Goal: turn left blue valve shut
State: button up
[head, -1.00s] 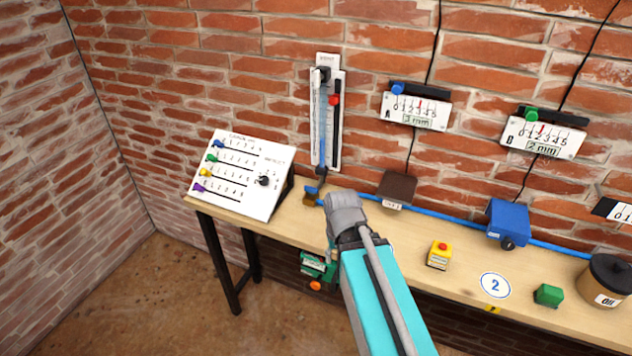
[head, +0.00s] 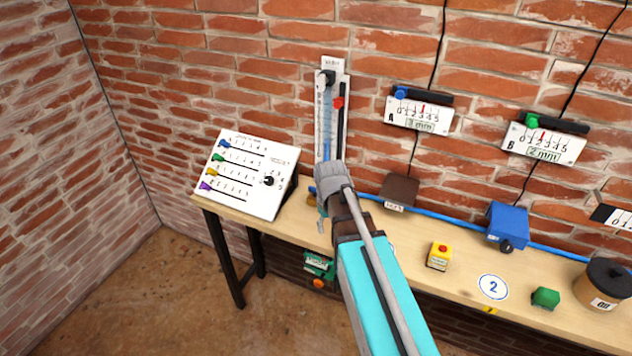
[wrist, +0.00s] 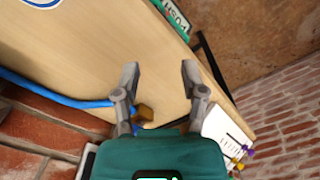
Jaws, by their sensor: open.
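My gripper (wrist: 158,72) is open, with its two grey fingers apart over the bench in the wrist view. A small brass-brown piece (wrist: 145,112) shows between the finger bases; I cannot tell whether they touch it. It also shows just left of my wrist in the head view (head: 311,200), mostly hidden. The blue hose (wrist: 60,95) ends by the left finger and runs along the back of the bench in the head view (head: 450,222). No blue valve handle is clearly visible there. A blue box with a dark knob (head: 507,223) stands further right.
The bench (head: 395,265) stands against a brick wall. A sloped slider panel (head: 246,175) is at its left end, near my gripper. An upright tube gauge (head: 327,110) is behind. A brown block (head: 399,191) and yellow button box (head: 439,256) stand to the right.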

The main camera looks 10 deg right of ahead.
aim_at(315, 191)
jog(key=w+r+n+p, duration=0.3)
jog(key=w+r, duration=0.1)
jog(key=w, duration=0.6)
jog(key=w+r+n+p, duration=0.4)
jog(key=w, duration=0.7)
jog(key=shift+r+n, duration=0.25)
jog(key=shift+n, duration=0.05)
jog(key=shift+f, duration=0.15)
notch_tip(315, 191, down, 12)
jog(key=b, duration=1.1)
jog(key=shift+b, duration=0.3)
grip_shut()
